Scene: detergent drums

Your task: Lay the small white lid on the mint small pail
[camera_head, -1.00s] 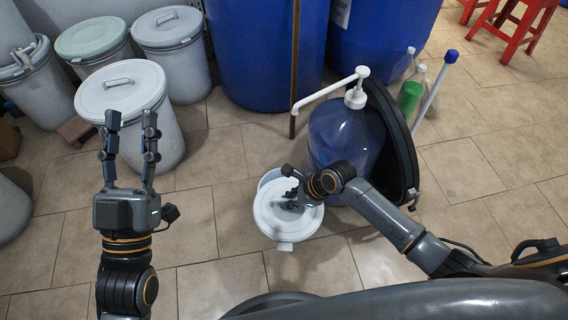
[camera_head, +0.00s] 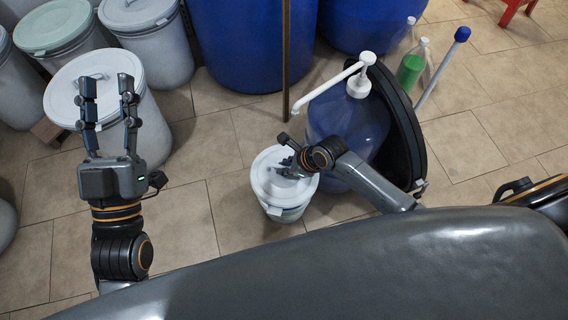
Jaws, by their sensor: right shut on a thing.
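The small white lid (camera_head: 266,182) lies over the top of the small pail (camera_head: 287,214), covering its mouth as seen from above. Only a strip of the pail's pale side shows below the lid's near edge. I cannot tell if the lid is fully seated. My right gripper (camera_head: 288,167) is over the lid, shut on its handle; the fingers partly hide the handle. My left gripper (camera_head: 107,88) is open and empty, in front of a large lidded drum.
A large blue bottle with a white pump (camera_head: 358,80) stands just right of the pail. Grey lidded drums (camera_head: 95,75) stand at the left, and blue barrels (camera_head: 238,45) stand behind. A green bottle (camera_head: 411,70) is at the back right. Floor left of the pail is clear.

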